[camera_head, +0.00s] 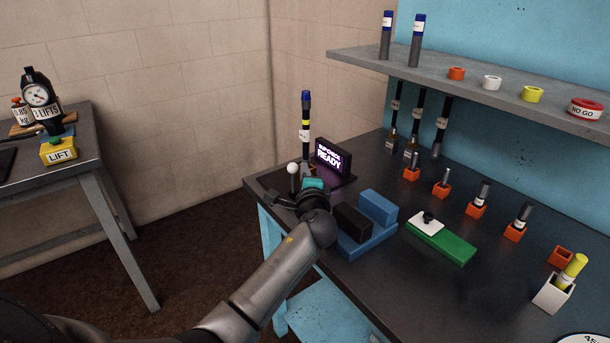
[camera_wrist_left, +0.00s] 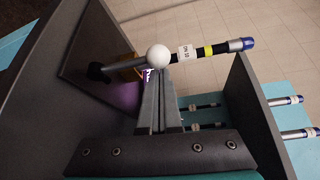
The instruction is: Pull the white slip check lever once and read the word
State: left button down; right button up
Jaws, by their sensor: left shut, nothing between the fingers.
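The white ball knob of the lever (camera_head: 293,168) stands upright on a dark stem at the left end of the bench. It also shows in the left wrist view (camera_wrist_left: 158,55), just past my fingertips; I cannot tell if they touch it. My left gripper (camera_head: 289,197) is beside the lever, shut and empty; in the left wrist view its fingers (camera_wrist_left: 153,80) lie together. A small display (camera_head: 333,157) behind the lever has a lower line reading READY; its upper line is hard to read. A labelled hose with a blue end (camera_head: 306,115) stands upright beside the display. My right gripper is not in view.
A blue block fixture (camera_head: 379,206) and a green tray (camera_head: 455,245) lie right of my arm. Several orange holders (camera_head: 476,209) line the bench. A shelf (camera_head: 470,70) hangs above. A second table (camera_head: 90,150) with a LIFT button (camera_head: 59,152) stands left.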

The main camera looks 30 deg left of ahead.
pick_arm(q)
jog(key=shift+s+f+b, duration=0.1)
jog(key=shift+s+b, duration=0.05)
jog(key=shift+b, duration=0.25)
jog(key=shift+n+t, duration=0.3)
jog(key=shift+s, duration=0.1)
